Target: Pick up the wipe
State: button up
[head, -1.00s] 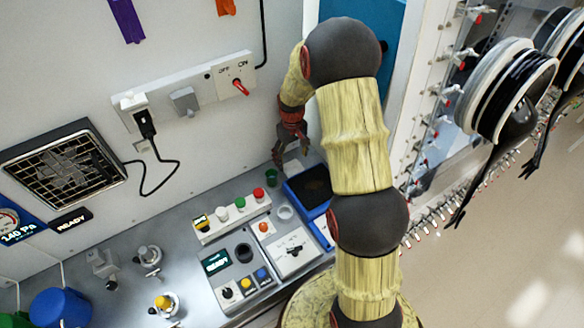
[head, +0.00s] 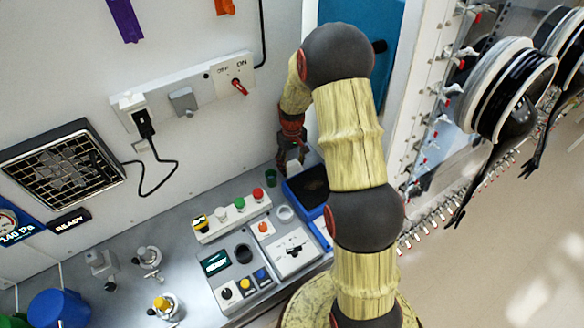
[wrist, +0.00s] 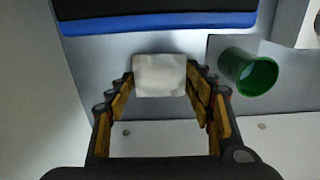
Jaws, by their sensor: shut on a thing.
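The wipe (wrist: 160,76) is a small white block-like piece between my fingertips in the wrist view. In the head view only a small pale bit of the wipe (head: 293,167) shows below my fingers. My gripper (wrist: 160,84) is shut on the wipe, one finger on each side of it. In the head view my gripper (head: 290,152) points down at the back of the bench, close to the wall. I cannot tell whether the wipe touches the bench.
A blue-rimmed dark tray (wrist: 165,22) lies just beyond the wipe. A button panel (head: 232,220) sits nearer the front.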

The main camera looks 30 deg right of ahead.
aim_at(292, 163)
jog(key=shift+c, duration=0.7)
jog(key=shift+r, duration=0.5)
notch_tip(292, 163, up, 2)
jog(key=shift+w+r, duration=0.1)
jog(key=shift+r, duration=0.15)
jog(key=s+r, duration=0.3)
jog(key=s, duration=0.1)
jog(key=s+a+r+p, duration=0.1)
jog(key=s+r, duration=0.2)
jog(key=s, duration=0.1)
jog(key=s+r, duration=0.3)
jog(key=s, duration=0.2)
jog(key=shift+a+r, duration=0.1)
jog(key=shift+a, duration=0.3)
jog(key=shift+s+r, duration=0.15)
jog(key=shift+s, duration=0.45)
